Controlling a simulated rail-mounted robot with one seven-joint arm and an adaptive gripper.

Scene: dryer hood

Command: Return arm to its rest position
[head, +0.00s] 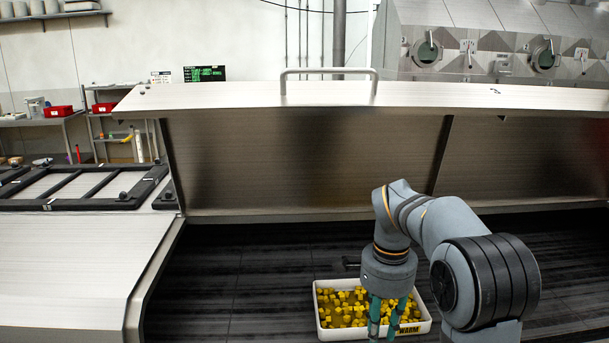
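My arm reaches in from the lower right under the raised hood (300,160). My gripper (385,325) points down at the white tray (345,333) of yellow pieces (345,300). Its two green fingers stand apart, with a gap between them, and no held object shows. The fingers overlap the tray's right part in the head view. I cannot tell whether the tips are above the pieces or among them. The tray lies on the dark slatted bed and bears the word WARM at its front right.
The steel hood has a bar handle (328,71) on top. A steel side panel (75,260) and black frame (75,187) lie at left. Shelves with red bins (57,111) stand behind. Machines with round ports (427,52) stand at back right. The bed left of the tray is clear.

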